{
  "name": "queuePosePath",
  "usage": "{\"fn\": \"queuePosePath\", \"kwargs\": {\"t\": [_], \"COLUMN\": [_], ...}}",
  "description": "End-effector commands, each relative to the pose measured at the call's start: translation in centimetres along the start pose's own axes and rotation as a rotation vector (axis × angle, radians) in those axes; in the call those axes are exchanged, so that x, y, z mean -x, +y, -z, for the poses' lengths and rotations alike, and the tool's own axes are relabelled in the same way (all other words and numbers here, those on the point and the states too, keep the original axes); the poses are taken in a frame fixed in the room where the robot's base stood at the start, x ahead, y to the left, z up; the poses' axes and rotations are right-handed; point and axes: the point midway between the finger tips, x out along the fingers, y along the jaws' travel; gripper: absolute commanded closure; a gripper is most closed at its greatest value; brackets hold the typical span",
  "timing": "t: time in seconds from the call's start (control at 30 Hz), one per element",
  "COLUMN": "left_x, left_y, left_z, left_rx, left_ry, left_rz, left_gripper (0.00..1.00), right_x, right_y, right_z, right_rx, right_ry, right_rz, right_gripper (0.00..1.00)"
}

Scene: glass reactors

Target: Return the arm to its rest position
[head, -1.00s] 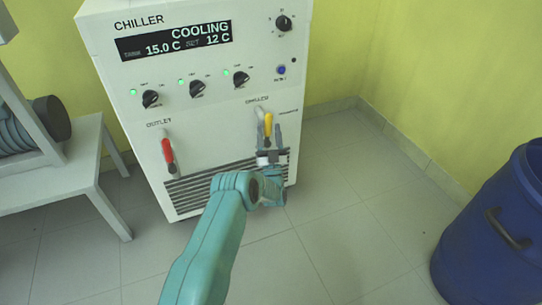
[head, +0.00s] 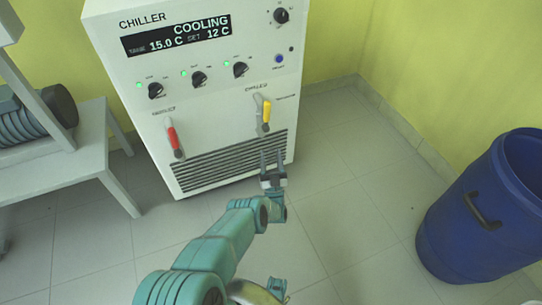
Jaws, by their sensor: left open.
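My left gripper (head: 272,163) is open and empty. It points up toward the chiller from below the yellow-handled valve, apart from it. My teal left arm comes in from the bottom of the head view. The white chiller (head: 225,100) stands ahead, its display reading COOLING, 15.0 C and set 12 C. The red valve handle (head: 173,139) hangs at the front left. A teal part shows at the bottom centre, too little to tell my right gripper by.
A blue barrel (head: 490,215) stands on the right. A grey bench (head: 95,160) with a ribbed grey cylinder (head: 30,120) is on the left. Tiled floor (head: 350,190) is free between the chiller and the barrel. Yellow walls close off the back.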

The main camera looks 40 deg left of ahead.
Motion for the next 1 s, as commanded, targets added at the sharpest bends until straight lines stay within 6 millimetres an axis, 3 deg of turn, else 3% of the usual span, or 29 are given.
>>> {"fn": "queuePosePath", "kwargs": {"t": [0.43, 0.57, 0.67, 0.8, 0.9, 1.0], "left_x": [0.0, -1.3, -4.5, -8.8, -10.2, -10.3], "left_y": [0.1, 1.6, 3.1, 7.3, 10.8, 14.4], "left_z": [0.0, 1.2, 3.1, 7.1, 8.7, 9.9], "left_rx": [0.001, 0.027, 0.061, 0.140, 0.189, 0.242], "left_ry": [0.000, 0.027, 0.083, 0.095, 0.006, -0.136], "left_rz": [-0.001, -0.006, -0.001, -0.046, -0.132, -0.255], "left_gripper": [0.49, 0.49, 0.49, 0.49, 0.49, 0.49], "right_x": [0.0, 0.0, 0.0, 0.0, 0.0, 0.0], "right_y": [0.0, 0.0, 0.0, 0.0, 0.0, 0.0], "right_z": [0.0, 0.0, 0.0, 0.0, 0.0, 0.0], "right_rx": [0.000, 0.000, 0.000, 0.000, 0.000, 0.000], "right_ry": [0.000, 0.000, 0.000, 0.000, 0.000, 0.000], "right_rz": [0.000, 0.000, 0.000, 0.000, 0.000, 0.000], "right_gripper": [0.56, 0.56, 0.56, 0.56, 0.56, 0.56]}}
